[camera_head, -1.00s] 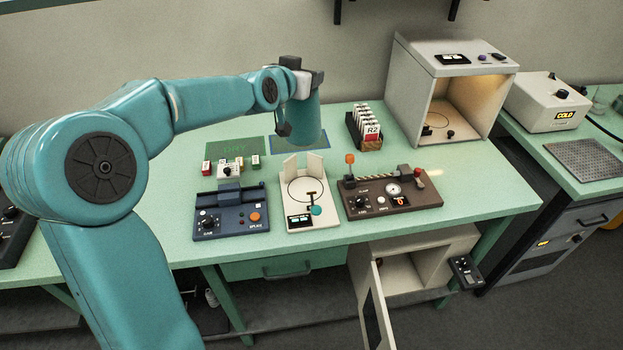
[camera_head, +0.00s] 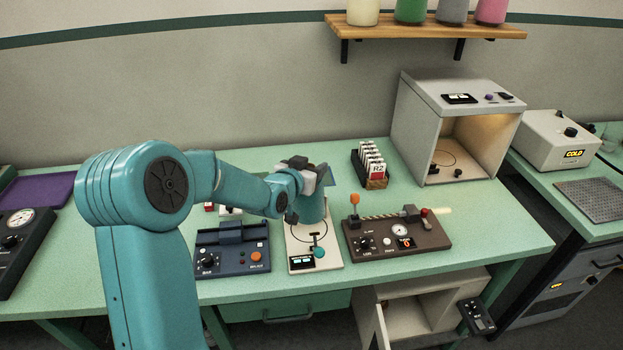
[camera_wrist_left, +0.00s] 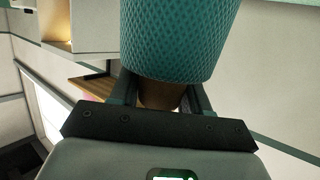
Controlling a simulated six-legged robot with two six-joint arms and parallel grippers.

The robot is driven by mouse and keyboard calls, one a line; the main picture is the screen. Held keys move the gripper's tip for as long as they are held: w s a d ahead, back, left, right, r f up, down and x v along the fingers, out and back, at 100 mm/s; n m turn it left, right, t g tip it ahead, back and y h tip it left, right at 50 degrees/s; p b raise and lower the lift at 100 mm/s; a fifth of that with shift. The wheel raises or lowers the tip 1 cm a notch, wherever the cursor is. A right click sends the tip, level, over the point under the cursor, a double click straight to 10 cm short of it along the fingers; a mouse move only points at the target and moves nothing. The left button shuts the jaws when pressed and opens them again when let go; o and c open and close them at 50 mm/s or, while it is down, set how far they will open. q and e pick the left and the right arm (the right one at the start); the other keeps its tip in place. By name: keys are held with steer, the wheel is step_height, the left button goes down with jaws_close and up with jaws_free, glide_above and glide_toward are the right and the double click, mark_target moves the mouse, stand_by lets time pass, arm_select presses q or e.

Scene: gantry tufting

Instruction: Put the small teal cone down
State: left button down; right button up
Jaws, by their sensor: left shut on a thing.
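The small teal cone (camera_head: 313,208) is in my left gripper (camera_head: 307,186), over the back part of the white scale (camera_head: 300,245) with the drawn circle. I cannot tell whether its base touches the scale. In the left wrist view the cone (camera_wrist_left: 180,40) fills the top middle, with a net-like surface. The left gripper (camera_wrist_left: 160,96) is shut on a brownish part at the cone's end. The arm and cone hide the back of the scale. My right gripper is not in view.
A dark blue device (camera_head: 232,247) stands left of the scale and a brown device (camera_head: 397,237) with a lever right of it. A box of labelled cards (camera_head: 375,172) and an open grey cabinet (camera_head: 458,130) stand behind. Bench between scale and cabinet is partly clear.

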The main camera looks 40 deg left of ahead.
arm_select(q)
step_height(320, 180, down, 5)
steer(key=shift+a+r, duration=0.15)
steer(key=shift+r, duration=0.05)
steer(key=c, duration=0.5)
jaws_free()
steer(key=shift+w, duration=0.1)
steer(key=shift+r, duration=0.1)
steer(key=b+v, duration=0.2)
steer(key=v, duration=1)
